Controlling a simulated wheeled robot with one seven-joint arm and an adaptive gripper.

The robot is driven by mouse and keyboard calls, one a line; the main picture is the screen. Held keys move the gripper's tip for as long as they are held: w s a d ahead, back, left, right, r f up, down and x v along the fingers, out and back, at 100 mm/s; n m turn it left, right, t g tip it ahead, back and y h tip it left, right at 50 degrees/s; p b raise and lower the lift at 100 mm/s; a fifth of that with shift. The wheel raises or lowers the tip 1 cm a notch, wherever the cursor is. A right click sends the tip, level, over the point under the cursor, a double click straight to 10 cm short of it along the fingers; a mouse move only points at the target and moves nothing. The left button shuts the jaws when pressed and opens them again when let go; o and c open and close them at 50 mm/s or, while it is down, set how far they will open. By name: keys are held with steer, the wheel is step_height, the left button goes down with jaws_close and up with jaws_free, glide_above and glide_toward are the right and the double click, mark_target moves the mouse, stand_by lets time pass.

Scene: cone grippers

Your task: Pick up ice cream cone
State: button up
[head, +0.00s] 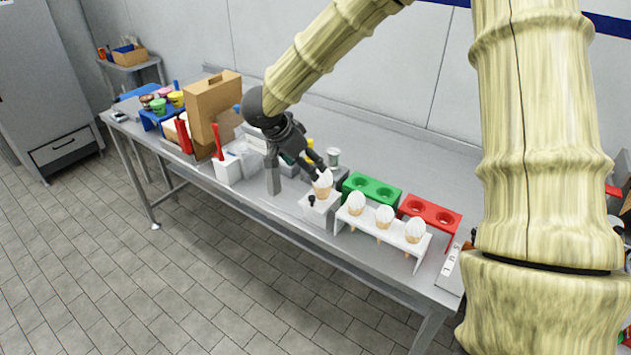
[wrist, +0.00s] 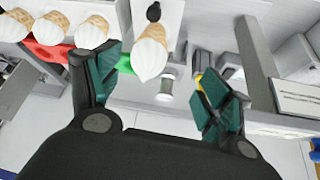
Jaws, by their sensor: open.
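An ice cream cone with a white top (head: 323,180) stands upright at a small white stand (head: 318,212) with a black knob. In the wrist view this cone (wrist: 151,52) shows between my gripper's green-padded fingers (wrist: 160,78), with space on both sides. My gripper (head: 314,165) is open at the cone's top in the head view; contact cannot be told there. Three more white-topped cones (head: 384,216) stand in a white rack (head: 406,242) to the right. They also show at the upper left of the wrist view (wrist: 50,28).
A green holder (head: 373,188) and a red holder (head: 430,212) with round holes stand behind the white rack. A cardboard box (head: 212,108), red-handled items and colourful tubs (head: 160,104) crowd the table's left. The wall runs close behind the table.

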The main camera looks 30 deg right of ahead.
mark_target(323, 180)
steer(key=s+d+f, duration=0.1)
steer(key=s+d, duration=0.1)
steer(key=shift+s+d+f+p, duration=0.1)
steer(key=shift+d+f+p, duration=0.2)
steer(key=shift+f+p, duration=0.1)
steer(key=shift+w+d+f, duration=0.15)
steer(key=shift+w+f, duration=0.25)
steer(key=shift+f, duration=0.1)
steer(key=shift+w+d+f, duration=0.15)
steer(key=shift+w+f, duration=0.2)
steer(key=shift+f, duration=0.15)
steer(key=shift+w+f, duration=0.2)
steer(key=shift+w, duration=0.05)
steer(key=shift+s+d+f+p, duration=0.25)
steer(key=shift+s+d+p, duration=0.15)
steer(key=shift+s+p, duration=0.1)
steer(key=x, duration=0.2)
steer(key=p+x, duration=0.1)
steer(key=x, duration=0.1)
steer(key=shift+w+a, duration=0.1)
steer(key=shift+w, duration=0.2)
steer(key=shift+s+r, duration=0.2)
steer(key=shift+c, duration=0.8)
steer(key=c, duration=0.7)
